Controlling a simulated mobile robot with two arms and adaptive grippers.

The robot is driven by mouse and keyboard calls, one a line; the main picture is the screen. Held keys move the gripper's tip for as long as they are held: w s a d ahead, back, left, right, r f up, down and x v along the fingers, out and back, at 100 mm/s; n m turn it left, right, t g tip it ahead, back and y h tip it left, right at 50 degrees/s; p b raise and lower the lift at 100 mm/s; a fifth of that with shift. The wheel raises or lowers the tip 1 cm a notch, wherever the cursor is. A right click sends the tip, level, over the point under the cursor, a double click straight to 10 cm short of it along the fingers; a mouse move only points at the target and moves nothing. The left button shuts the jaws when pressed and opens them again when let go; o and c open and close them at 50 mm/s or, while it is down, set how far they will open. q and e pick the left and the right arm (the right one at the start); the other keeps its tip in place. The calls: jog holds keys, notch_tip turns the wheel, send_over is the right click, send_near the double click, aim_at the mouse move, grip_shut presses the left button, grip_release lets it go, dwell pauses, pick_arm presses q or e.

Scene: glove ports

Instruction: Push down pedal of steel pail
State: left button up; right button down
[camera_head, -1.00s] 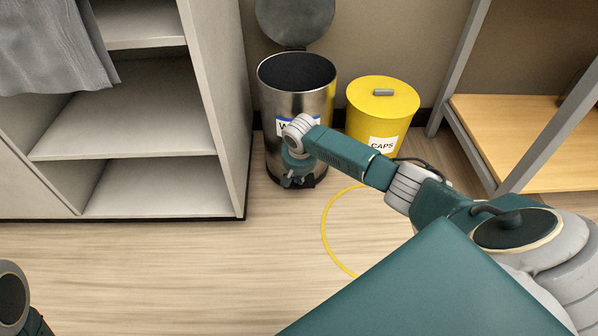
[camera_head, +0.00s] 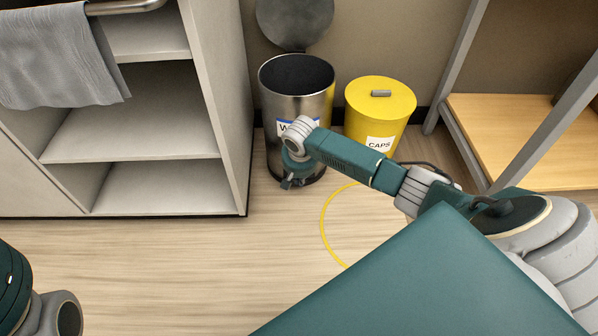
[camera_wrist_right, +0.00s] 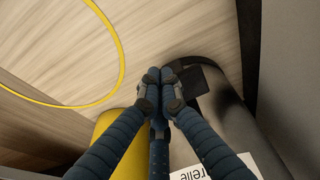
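The steel pail (camera_head: 318,104) stands on the floor against the back wall with its round lid (camera_head: 296,22) raised. A white label is partly hidden by my right arm. My right gripper (camera_head: 291,183) is low at the pail's front foot. In the right wrist view its fingers (camera_wrist_right: 161,76) are drawn together at the tips, with nothing seen between them. A black piece, apparently the pedal (camera_wrist_right: 189,80), sticks out of the pail's base right beside the fingertips. I cannot tell whether they press on it. The pail's dark side (camera_wrist_right: 232,110) fills the right of that view. My left gripper is not in view.
A yellow bin (camera_head: 392,100) labelled CAPS stands close to the pail's right. A grey shelf unit (camera_head: 215,100) with a hanging towel (camera_head: 58,58) is left, a metal-framed wooden shelf (camera_head: 520,120) right. A yellow ring (camera_head: 322,226) marks otherwise open floor.

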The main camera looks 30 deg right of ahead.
jog(key=v, duration=0.8)
jog(key=shift+r, duration=0.3)
jog(key=shift+a, duration=0.1)
